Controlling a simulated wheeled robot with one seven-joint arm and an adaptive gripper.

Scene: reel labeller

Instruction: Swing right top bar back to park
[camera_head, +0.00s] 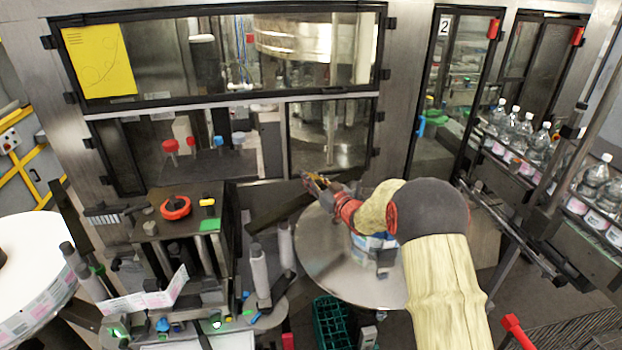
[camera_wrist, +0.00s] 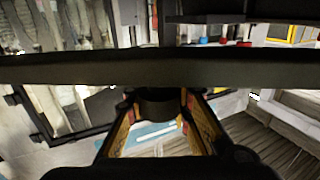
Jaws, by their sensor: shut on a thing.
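My gripper (camera_head: 318,183) reaches in from the right, over the back part of the right round plate (camera_head: 325,265), close to the machine front. The right top bar is a long dark bar (camera_wrist: 60,68) that crosses the whole wrist view. My gripper's two fingers (camera_wrist: 158,118) are shut on a short black cylindrical piece under this bar, one finger on each side. In the head view a dark bar (camera_head: 283,207) runs from the labeller towards my gripper. The exact contact there is too small to tell.
A blue and white item (camera_head: 375,248) stands on the round plate, partly behind my arm. A framed glass door (camera_head: 333,135) is just behind my gripper. The labeller unit (camera_head: 180,240) with grey rollers stands left. A green crate (camera_head: 330,322) is below; bottles (camera_head: 520,135) stand right.

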